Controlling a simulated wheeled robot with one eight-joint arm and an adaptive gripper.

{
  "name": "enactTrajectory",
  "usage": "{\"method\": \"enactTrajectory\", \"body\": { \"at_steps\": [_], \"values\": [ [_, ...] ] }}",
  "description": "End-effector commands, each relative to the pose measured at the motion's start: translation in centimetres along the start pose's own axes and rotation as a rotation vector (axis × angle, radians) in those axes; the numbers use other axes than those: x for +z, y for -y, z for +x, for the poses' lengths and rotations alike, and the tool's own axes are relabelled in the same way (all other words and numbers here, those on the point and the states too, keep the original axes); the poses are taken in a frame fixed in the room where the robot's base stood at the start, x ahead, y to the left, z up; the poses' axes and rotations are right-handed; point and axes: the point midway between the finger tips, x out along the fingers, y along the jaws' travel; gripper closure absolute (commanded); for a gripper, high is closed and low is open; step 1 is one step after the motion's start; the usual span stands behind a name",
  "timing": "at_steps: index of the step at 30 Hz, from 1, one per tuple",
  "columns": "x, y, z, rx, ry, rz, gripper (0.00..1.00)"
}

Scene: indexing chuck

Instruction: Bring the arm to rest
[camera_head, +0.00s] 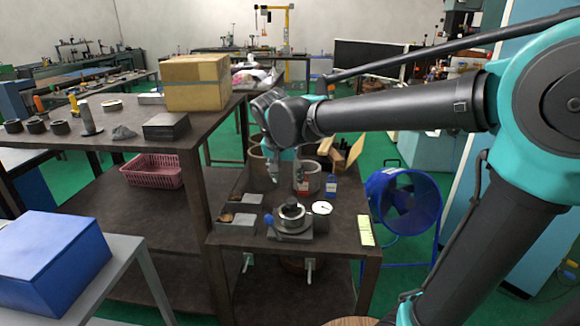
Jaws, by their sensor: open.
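My arm reaches in from the right, and its wrist hangs over the back part of the low dark table (232,240). My gripper (274,177) points downward above this table, behind the chuck. It is small in the picture, open, and I see nothing held in it. The indexing chuck (291,222), a grey metal device with a round top and a blue knob, stands upright near the table's front. The gripper is apart from it.
Near the chuck are a white-faced dial (322,208), grey blocks (238,220), cylindrical containers (308,178) and a yellow pad (366,230). A taller bench (110,140) with a cardboard box (196,82) stands left. A blue fan (402,200) is at right.

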Motion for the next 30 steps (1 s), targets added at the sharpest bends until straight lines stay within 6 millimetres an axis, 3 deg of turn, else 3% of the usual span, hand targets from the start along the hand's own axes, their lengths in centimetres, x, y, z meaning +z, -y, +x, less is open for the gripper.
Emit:
{"method": "enactTrajectory", "body": {
  "at_steps": [4,8,12,18,24,30],
  "values": [
    [0.0,-3.8,2.6,-0.003,0.019,-0.021,0.46],
    [1.0,-9.5,6.2,-0.018,0.042,-0.066,0.46],
    [3.2,-15.6,9.6,-0.044,0.057,-0.121,0.46],
    [7.9,-22.9,13.4,-0.082,0.05,-0.192,0.46],
    [11.8,-26.6,15.2,-0.105,0.028,-0.244,0.46],
    [13.0,-27.6,15.7,-0.112,0.019,-0.266,0.46]
  ]
}}
